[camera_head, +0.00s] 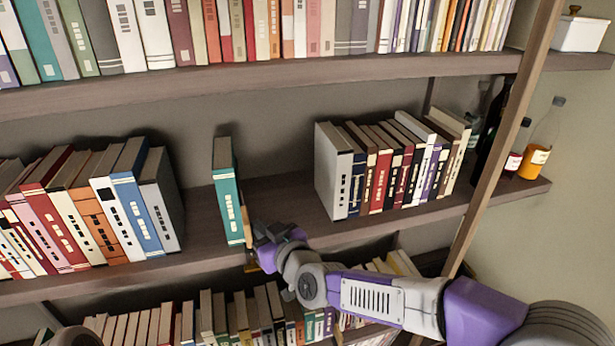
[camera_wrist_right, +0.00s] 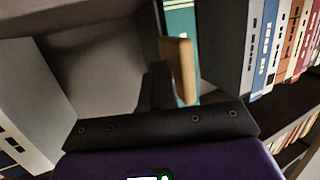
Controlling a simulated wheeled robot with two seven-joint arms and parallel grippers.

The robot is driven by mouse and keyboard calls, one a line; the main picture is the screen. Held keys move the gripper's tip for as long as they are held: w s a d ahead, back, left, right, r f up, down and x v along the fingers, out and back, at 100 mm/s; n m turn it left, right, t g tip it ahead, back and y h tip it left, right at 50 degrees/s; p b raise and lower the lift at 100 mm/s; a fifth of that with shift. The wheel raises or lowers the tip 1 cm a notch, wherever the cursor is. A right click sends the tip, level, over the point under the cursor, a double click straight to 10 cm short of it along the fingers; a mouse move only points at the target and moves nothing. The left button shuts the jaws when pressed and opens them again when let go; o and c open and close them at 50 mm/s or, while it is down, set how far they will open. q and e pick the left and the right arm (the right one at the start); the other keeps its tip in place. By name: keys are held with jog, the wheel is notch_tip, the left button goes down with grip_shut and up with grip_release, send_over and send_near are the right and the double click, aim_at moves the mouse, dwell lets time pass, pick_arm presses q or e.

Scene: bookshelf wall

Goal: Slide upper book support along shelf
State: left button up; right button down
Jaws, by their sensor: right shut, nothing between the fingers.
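A teal book (camera_head: 228,195) stands alone and upright in the gap on the middle shelf (camera_head: 285,205). A thin tan wooden piece, apparently the book support (camera_head: 248,232), shows along its lower right side. In the right wrist view the tan piece (camera_wrist_right: 178,68) stands in front of the teal book (camera_wrist_right: 180,30). My right gripper (camera_head: 262,240) is at the shelf's front edge, just right of the tan piece. Its dark fingers (camera_wrist_right: 157,85) are shut and empty beside the tan piece; I cannot tell whether they touch it. My left gripper is out of view.
A leaning row of books (camera_head: 105,205) stands left of the gap, and another row (camera_head: 390,165) stands right, starting with a pale book (camera_head: 333,170). Bottles (camera_head: 540,145) stand beyond the wooden post (camera_head: 503,135). Bare shelf lies between the teal book and the right row.

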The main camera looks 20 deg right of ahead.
jog(key=shift+s+a+r+p, duration=0.1)
jog(key=shift+a+p, duration=0.7)
jog(key=shift+a, duration=0.6)
jog(key=shift+a+p, duration=0.5)
jog(key=shift+a, duration=0.7)
jog(key=shift+a+p, duration=1)
jog(key=shift+a, duration=2)
jog(key=d+b, duration=0.1)
jog(key=d, duration=0.3)
jog(key=shift+d+b, duration=0.15)
jog(key=shift+b, duration=0.15)
